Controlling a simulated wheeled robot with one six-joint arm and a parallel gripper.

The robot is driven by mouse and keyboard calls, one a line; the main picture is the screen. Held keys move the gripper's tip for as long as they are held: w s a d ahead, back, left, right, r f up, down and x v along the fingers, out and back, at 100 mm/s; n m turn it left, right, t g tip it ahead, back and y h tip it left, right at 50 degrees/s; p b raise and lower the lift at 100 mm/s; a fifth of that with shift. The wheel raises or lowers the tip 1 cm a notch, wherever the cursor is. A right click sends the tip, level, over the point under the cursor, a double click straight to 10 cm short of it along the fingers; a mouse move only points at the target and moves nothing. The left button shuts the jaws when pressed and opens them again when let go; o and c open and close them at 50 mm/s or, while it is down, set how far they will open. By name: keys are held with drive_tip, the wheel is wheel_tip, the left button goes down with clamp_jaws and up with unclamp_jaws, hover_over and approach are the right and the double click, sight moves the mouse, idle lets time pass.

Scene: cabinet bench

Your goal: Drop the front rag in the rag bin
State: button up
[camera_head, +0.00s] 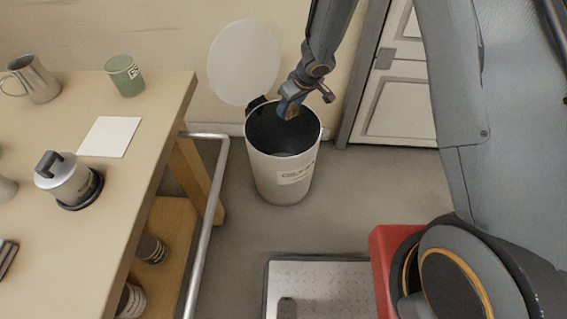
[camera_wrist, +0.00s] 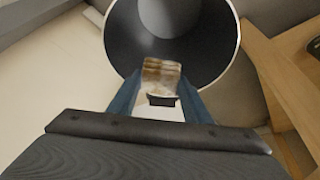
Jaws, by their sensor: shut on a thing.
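The rag bin (camera_head: 283,170) is a white cylinder with a dark inside, standing on the floor. Its round white lid (camera_head: 243,62) is up, leaning back toward the wall. My gripper (camera_head: 288,108) is over the bin's mouth, pointing down. In the wrist view, the blue fingers of my gripper (camera_wrist: 160,100) are shut on a small folded brown and whitish rag (camera_wrist: 162,72). The bin's dark opening (camera_wrist: 120,42) lies beyond the rag. In the head view the rag shows only as a small brownish patch at the fingertips.
A wooden bench (camera_head: 150,130) stands at the left, with a green cup (camera_head: 125,76), a metal jug (camera_head: 34,80), a white card (camera_head: 110,137) and a lidded silver pot (camera_head: 66,180). A metal rail (camera_head: 208,230) runs along its side. A white cabinet (camera_head: 402,95) is behind at the right.

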drive_tip(key=shift+f+b, duration=0.9)
drive_tip(key=shift+b, duration=0.35)
drive_tip(key=o, duration=1)
drive_tip(key=shift+r, duration=0.15)
drive_tip(key=p+v, duration=0.5)
drive_tip(key=v, duration=0.2)
drive_tip(key=shift+s+d+r, duration=0.1)
drive_tip(key=shift+s+r, duration=0.1)
drive_tip(key=shift+r, duration=0.05)
